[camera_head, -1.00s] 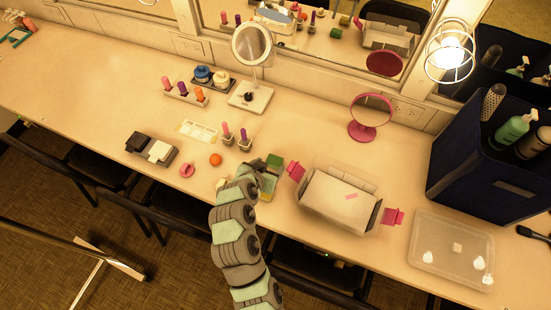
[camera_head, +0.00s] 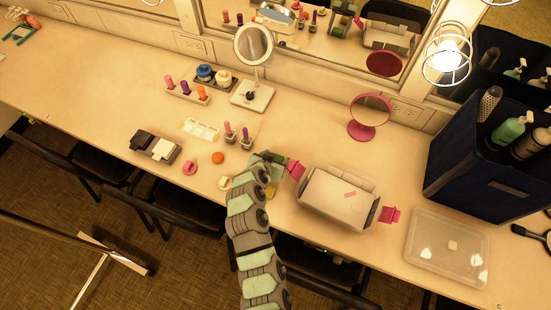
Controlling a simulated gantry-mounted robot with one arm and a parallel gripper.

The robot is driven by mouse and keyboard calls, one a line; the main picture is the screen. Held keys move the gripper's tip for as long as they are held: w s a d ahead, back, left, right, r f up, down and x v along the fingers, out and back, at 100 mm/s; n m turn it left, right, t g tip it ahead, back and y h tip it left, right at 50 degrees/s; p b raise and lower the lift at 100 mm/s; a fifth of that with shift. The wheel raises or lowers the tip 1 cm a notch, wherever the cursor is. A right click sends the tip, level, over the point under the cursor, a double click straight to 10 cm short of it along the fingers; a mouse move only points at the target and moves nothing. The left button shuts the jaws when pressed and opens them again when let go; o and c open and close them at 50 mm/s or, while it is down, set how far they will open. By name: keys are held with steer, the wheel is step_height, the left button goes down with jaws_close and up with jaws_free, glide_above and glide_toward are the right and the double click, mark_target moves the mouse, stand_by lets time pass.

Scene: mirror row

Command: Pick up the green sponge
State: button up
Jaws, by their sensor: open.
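The green sponge (camera_head: 281,160) is a small dark green block on the counter, just left of the pink clip on the white box. Only a small part of it shows, because the end of my arm covers the rest. My gripper (camera_head: 274,159) is open and right at the sponge, reaching over it from the front. Its fingertips are small and partly hidden, so I cannot tell whether they touch the sponge or stand around it.
A yellow piece (camera_head: 270,190), a cream round piece (camera_head: 225,183) and an orange ball (camera_head: 218,158) lie near my arm. Lipstick holders (camera_head: 238,140) stand behind. A clear lid (camera_head: 447,248) lies far right.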

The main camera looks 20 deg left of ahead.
steer(key=c, duration=1.1)
steer(key=shift+r, duration=0.1)
step_height(320, 180, up, 20)
steer(key=b, duration=0.3)
steer(key=shift+b, duration=0.4)
